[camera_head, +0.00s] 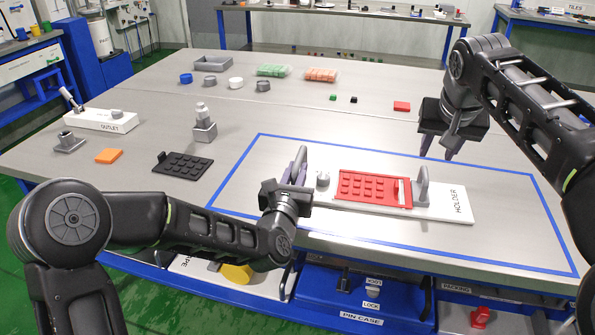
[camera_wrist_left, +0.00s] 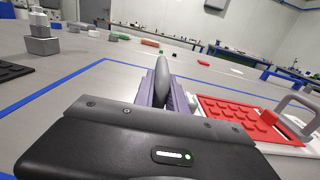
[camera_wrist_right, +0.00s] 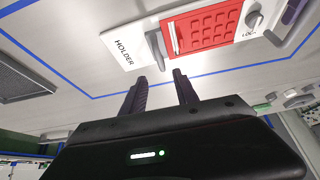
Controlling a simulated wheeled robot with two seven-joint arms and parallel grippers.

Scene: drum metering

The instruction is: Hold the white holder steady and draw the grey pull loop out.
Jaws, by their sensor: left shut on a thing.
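The white holder (camera_head: 438,212) lies inside the blue taped rectangle, with a red studded plate (camera_head: 372,187) on it. A grey handle (camera_head: 422,186) stands at its right end; it also shows in the left wrist view (camera_wrist_left: 298,112). At the left end a grey loop (camera_head: 300,158) stands upright, and my left gripper (camera_head: 292,184) is shut on it. In the left wrist view the loop (camera_wrist_left: 162,82) shows edge-on between the fingers. My right gripper (camera_head: 438,150) is open and empty above the table behind the holder, apart from its handle (camera_wrist_right: 154,48).
A small grey knob (camera_head: 323,180) sits between the loop and the red plate. A black studded plate (camera_head: 183,164) and a grey stepped block (camera_head: 204,123) stand left of the tape. A red block (camera_head: 402,106) lies farther back. The taped area's right part is clear.

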